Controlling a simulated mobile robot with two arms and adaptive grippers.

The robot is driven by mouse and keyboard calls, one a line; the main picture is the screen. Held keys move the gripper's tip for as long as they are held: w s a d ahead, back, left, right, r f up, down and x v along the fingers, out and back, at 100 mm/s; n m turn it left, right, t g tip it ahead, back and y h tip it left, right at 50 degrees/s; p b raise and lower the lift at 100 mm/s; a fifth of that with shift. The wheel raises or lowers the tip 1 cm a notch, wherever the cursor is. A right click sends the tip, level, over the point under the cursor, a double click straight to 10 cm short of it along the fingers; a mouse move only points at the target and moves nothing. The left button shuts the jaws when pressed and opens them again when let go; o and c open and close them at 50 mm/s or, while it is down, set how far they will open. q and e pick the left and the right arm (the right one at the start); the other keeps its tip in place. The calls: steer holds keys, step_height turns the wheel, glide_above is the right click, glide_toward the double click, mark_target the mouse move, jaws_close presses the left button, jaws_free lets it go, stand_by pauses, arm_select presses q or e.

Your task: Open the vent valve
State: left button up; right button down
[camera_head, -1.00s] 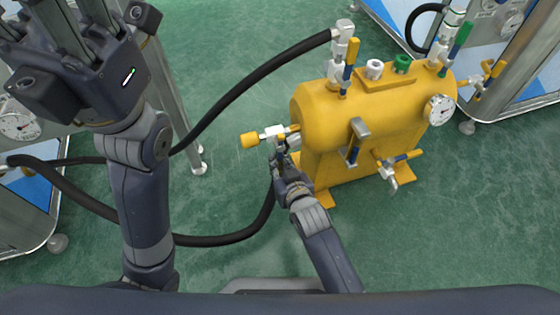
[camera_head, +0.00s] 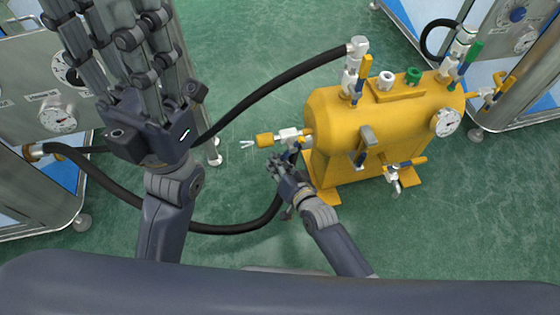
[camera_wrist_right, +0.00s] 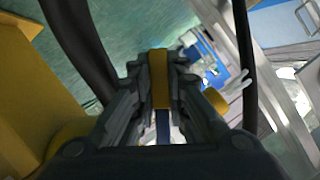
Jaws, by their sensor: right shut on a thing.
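The vent valve (camera_head: 290,134) sticks out from the left end of the yellow tank (camera_head: 335,125). It has a pale metal body and a yellow end piece (camera_head: 265,141), which also shows in the right wrist view (camera_wrist_right: 215,100). A small white forked streak (camera_head: 247,144) lies just off that end piece. My right gripper (camera_head: 276,165) is just below the valve and shut on its lever. In the right wrist view the lever's yellow part (camera_wrist_right: 158,78) sits between the fingers. My left gripper (camera_head: 112,30) is raised at the upper left, empty, its fingers apart and partly cut off above.
A black hose (camera_head: 270,88) arches from the tank top to the left. Another (camera_head: 215,229) loops low behind my arms. Gauge cabinets stand left (camera_head: 30,110) and right (camera_head: 520,80). More valves and a gauge (camera_head: 446,122) sit on the tank.

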stand_by(0.4)
steer(key=c, duration=1.6)
jaws_free()
steer(key=shift+a, duration=0.1)
steer(key=v, duration=1.2)
steer(key=shift+r, duration=0.1)
